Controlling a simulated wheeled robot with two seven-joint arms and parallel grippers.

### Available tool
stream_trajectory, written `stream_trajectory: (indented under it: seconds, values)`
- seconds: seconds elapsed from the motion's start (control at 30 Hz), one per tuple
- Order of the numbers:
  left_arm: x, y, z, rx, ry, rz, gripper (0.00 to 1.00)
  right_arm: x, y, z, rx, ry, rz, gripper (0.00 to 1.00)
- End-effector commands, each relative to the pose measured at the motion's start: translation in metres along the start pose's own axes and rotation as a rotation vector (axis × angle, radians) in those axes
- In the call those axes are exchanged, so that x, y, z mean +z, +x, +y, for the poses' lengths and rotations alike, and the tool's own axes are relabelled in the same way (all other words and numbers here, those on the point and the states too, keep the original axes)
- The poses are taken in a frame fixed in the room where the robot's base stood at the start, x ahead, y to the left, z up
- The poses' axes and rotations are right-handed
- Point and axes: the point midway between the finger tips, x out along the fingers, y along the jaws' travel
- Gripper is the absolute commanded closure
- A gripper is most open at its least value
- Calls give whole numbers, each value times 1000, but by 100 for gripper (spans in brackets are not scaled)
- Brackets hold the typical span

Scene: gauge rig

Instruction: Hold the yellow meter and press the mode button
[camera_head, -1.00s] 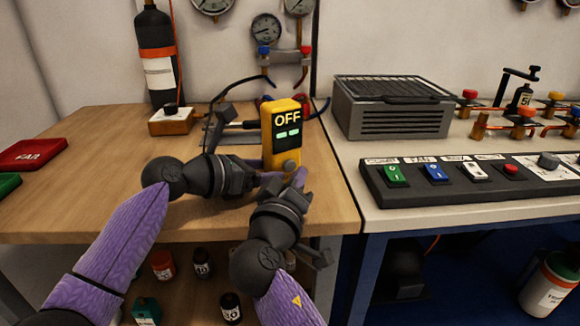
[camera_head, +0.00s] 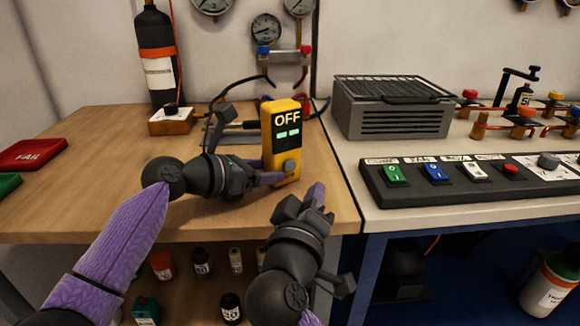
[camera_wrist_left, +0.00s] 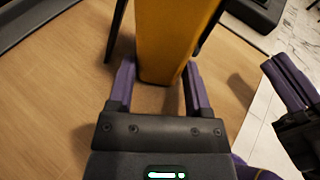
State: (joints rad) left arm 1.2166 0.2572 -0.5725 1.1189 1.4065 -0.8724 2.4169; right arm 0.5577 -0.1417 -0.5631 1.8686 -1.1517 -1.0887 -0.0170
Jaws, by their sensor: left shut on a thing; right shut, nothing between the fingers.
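The yellow meter (camera_head: 285,140) stands upright near the right front of the wooden table. Its dark screen reads OFF above two green marks. A round grey button (camera_head: 289,167) shows low on its front. My left gripper (camera_head: 268,178) is shut on the meter's lower part from the left; in the left wrist view its purple fingers (camera_wrist_left: 157,85) lie on both sides of the yellow body (camera_wrist_left: 165,40). My right gripper (camera_head: 317,192) is shut and empty, in front of and to the right of the meter, apart from it. It also shows at the right of the left wrist view (camera_wrist_left: 275,68).
A grey vented box (camera_head: 392,108) and a switch panel (camera_head: 470,180) stand on the right bench. A black cylinder (camera_head: 157,60) and a small wooden block (camera_head: 170,122) are at the back left. A red tray (camera_head: 32,155) lies far left. The table's left middle is clear.

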Motion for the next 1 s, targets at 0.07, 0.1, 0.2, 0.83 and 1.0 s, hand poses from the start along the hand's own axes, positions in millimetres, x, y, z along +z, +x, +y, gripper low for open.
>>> stream_trajectory:
  seconds: [0.07, 0.1, 0.2, 0.83, 1.0]
  values:
    - [0, 0, 0, 0, 0, 1, 69, 0, 0, 0, 0, 0, 0, 100]
    - [0, 0, 0, 0, 0, 1, 34, 0, 0, 0, 0, 0, 0, 100]
    - [0, 0, 0, 0, 0, 0, 13, 0, 0, 0, 0, 0, 0, 100]
    - [-1, -78, 1, 4, 0, 1, 0, 0, 0, 0, 0, 0, 0, 100]
    - [-1, -111, 1, 2, -1, 1, 0, 0, 0, 0, 0, 0, 0, 100]
